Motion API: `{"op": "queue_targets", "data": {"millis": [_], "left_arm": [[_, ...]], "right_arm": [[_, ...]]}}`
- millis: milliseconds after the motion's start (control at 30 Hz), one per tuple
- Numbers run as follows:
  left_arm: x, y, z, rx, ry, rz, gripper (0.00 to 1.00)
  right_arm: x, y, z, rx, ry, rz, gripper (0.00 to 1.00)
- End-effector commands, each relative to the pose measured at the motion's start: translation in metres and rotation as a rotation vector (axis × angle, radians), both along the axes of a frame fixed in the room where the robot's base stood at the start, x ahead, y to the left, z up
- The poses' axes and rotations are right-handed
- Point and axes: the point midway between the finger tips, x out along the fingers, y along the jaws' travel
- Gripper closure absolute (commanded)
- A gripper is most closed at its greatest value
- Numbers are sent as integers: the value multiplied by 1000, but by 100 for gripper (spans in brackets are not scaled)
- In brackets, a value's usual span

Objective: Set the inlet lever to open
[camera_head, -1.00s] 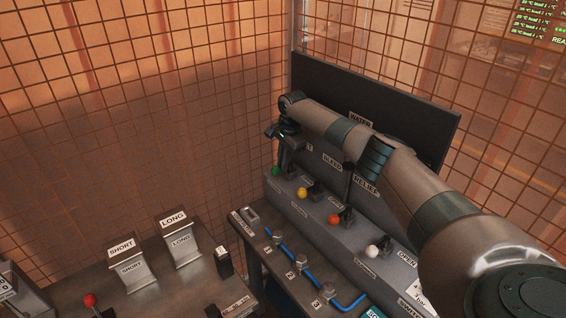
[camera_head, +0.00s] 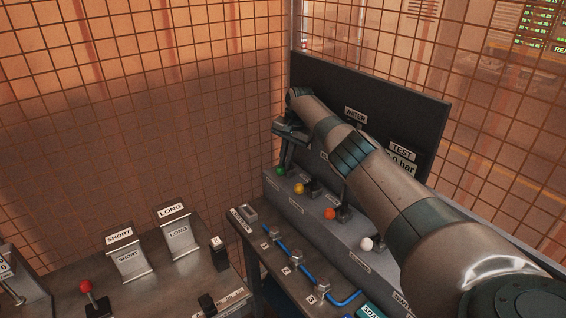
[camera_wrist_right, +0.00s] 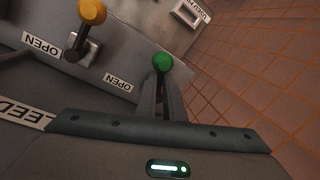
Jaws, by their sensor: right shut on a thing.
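The lever with the green knob (camera_head: 281,171) is at the far left end of the row on the grey panel. Its own name label is not readable, so I cannot confirm it is the inlet lever. My right gripper (camera_head: 286,160) is over it from above with its fingers close together on it. In the right wrist view, the green knob (camera_wrist_right: 163,62) shows at the tips of the dark fingers (camera_wrist_right: 164,92). An OPEN label (camera_wrist_right: 118,82) lies beside it. The lever's base is hidden by the gripper. My left gripper is not in view.
Levers with yellow (camera_head: 299,188), orange-red (camera_head: 329,214) and white (camera_head: 366,243) knobs follow along the panel (camera_head: 318,228). A dark upright board (camera_head: 400,115) stands behind. A bench with SHORT and LONG blocks (camera_head: 181,240) is at lower left. Mesh fencing surrounds this corner.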

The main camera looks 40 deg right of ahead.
Motion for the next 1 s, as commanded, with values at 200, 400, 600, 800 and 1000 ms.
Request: {"op": "queue_targets", "data": {"millis": [200,400,600,800,1000], "left_arm": [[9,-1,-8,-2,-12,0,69],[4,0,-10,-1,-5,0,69],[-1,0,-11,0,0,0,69],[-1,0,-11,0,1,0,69],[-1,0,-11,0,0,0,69]], "right_arm": [[-5,2,-6,9,9,128,100],[-6,1,-5,9,9,182,100],[-7,0,-5,7,10,194,100],[-7,0,-5,8,10,192,100],[-7,-1,-4,6,8,190,73]]}}
